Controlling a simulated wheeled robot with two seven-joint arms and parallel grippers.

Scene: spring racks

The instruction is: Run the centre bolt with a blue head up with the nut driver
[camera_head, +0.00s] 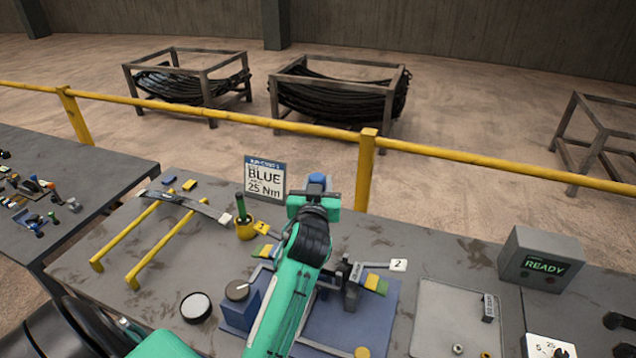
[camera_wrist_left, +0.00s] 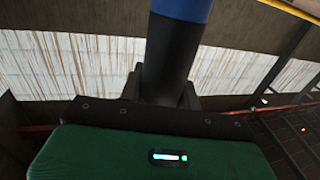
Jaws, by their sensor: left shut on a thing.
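My left gripper (camera_head: 316,199) is shut on a tool, which I take to be the nut driver, with a blue end (camera_head: 318,180) showing above the jaws. In the left wrist view the tool is a thick black cylinder (camera_wrist_left: 172,60) with a blue band at the top edge, standing between the fingers. The tool's lower end is hidden by my gripper and arm. A dark clamp fixture (camera_head: 352,290) stands on a blue mat (camera_head: 383,322), partly behind my green left arm. I cannot make out the blue-headed centre bolt. My right gripper is not in view.
A sign (camera_head: 265,178) reads BLUE, 25 Nm. A yellow cup (camera_head: 246,231) holds a green-handled tool. Yellow rails (camera_head: 150,236) lie left; a grey box (camera_head: 540,260) reading READY stands right. A grey tray (camera_head: 440,308) lies right of the mat. A yellow railing runs behind the bench.

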